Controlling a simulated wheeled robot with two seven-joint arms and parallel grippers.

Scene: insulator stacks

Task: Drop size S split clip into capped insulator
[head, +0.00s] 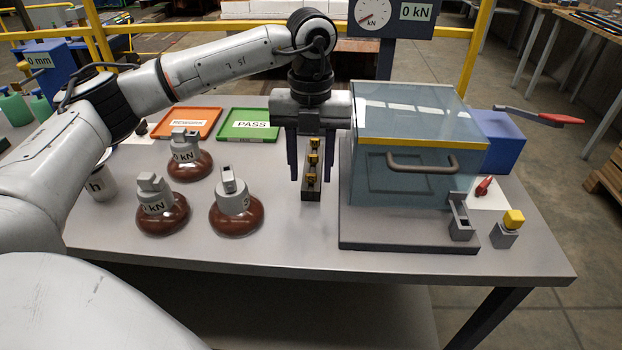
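Several small brass split clips (314,160) sit in a row on a narrow dark block (311,194); I cannot read their sizes. My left gripper (318,176) points down over this row, its two dark blue fingers wide apart on either side, with nothing visibly held. Three brown insulators with grey metal caps stand left of it: one at the back (190,165), one at front left (163,212) and one nearer the gripper (236,212). The back and front-left ones show partly readable "kN" labels. My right gripper is out of view.
A clear-sided box (405,185) with a handle stands close right of the gripper. A yellow-topped block (510,225) and a red-handled lever (555,120) lie beyond. An orange tray (187,122) and a green PASS tray (249,125) are behind the insulators. The front table strip is clear.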

